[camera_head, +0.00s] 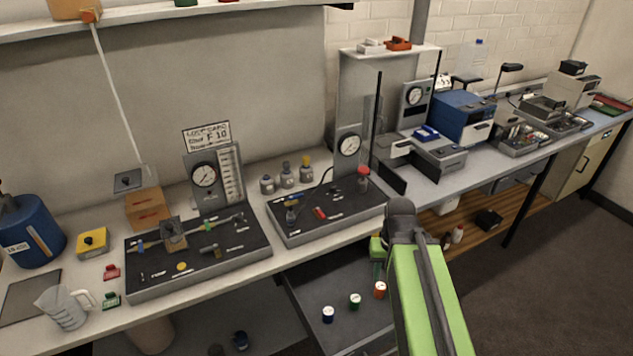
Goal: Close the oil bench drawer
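The oil bench drawer (338,281) is pulled out below the bench top, in the lower middle of the view. Its grey floor holds three small cans: one blue and white, one green and white and one orange and white. My green arm rises from the lower right in front of the drawer's right side and bends at a dark joint. Past that joint, a small green part that seems to be my gripper (377,262) points down over the drawer, near the orange can. My arm hides much of it, and its fingers cannot be made out. The drawer's front is largely out of view or hidden.
The bench top (80,275) above carries gauge panels, bottles, a measuring jug (68,306) and a blue container (28,232). A wooden lower shelf (505,219) with small items lies to the right. Dark floor is clear at the lower right.

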